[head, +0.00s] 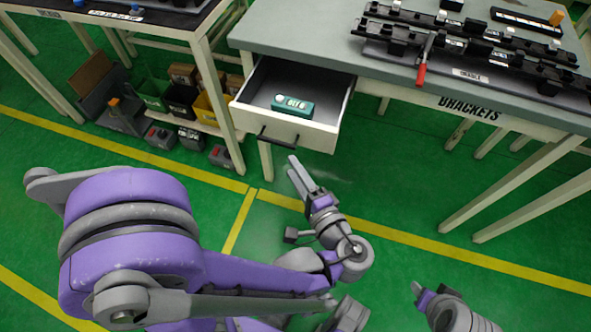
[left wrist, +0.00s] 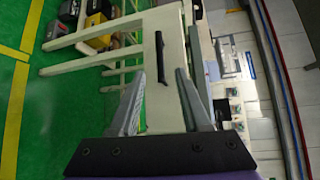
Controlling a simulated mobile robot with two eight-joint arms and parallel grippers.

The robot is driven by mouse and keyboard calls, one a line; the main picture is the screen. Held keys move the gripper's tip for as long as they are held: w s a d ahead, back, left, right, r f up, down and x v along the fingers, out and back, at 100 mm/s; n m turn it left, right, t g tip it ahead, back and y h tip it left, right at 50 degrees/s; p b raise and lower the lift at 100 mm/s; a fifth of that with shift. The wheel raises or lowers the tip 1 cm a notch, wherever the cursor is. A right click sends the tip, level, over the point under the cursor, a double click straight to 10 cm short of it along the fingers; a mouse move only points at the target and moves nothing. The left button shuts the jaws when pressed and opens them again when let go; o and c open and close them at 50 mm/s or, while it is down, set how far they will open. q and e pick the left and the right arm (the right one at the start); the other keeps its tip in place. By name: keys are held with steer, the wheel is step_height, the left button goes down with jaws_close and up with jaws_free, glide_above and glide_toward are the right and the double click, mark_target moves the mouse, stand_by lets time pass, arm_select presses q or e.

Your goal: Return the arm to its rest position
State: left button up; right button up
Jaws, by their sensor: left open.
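My left gripper (head: 303,176) is in front of and below the open drawer (head: 318,137), apart from it, over the green floor. Its two fingers are apart with nothing between them, and they also show in the left wrist view (left wrist: 158,90). The drawer's dark handle (left wrist: 159,56) appears beyond the fingertips there. The drawer is pulled out from the grey-topped table and holds a green box (head: 292,105) with white lettering. My right gripper (head: 418,290) shows only in small part at the bottom right, and its jaw state is unclear.
The table (head: 300,32) carries black bracket rails (head: 470,45) and a red-handled tool (head: 422,68). Another table (head: 180,20) stands at the upper left, with bins (head: 150,92) and boxes on its low shelf. Open green floor with yellow lines lies around my arms.

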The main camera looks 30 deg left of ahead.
stand_by(0.5)
arm_select(q)
steer(key=s+a+f+n+g+h, duration=0.35)
steer(key=s+f+g+h, duration=0.2)
steer(key=f+h, duration=0.35)
steer(key=d+r+n+t+h+p, duration=0.1)
steer(key=d+r+n+h+p, duration=0.1)
steer(key=r+p, duration=0.7)
steer(key=d+r+n+t+h+p, duration=0.1)
steer(key=d+r+n+h+p, duration=0.1)
steer(key=r+p, duration=0.7)
step_height(320, 180, up, 4)
steer(key=shift+w+d+r+h, duration=0.15)
steer(key=shift+w+d+h, duration=0.15)
steer(key=shift+d+h, duration=0.15)
arm_select(e)
step_height(320, 180, up, 21)
steer(key=w, duration=0.1)
steer(key=shift+w+f+t, duration=0.15)
steer(key=shift+w+t, duration=0.2)
steer(key=shift+t, duration=0.05)
arm_select(q)
steer(key=shift+s+t, duration=0.1)
steer(key=shift+t, duration=0.15)
arm_select(e)
steer(key=shift+s, duration=0.1)
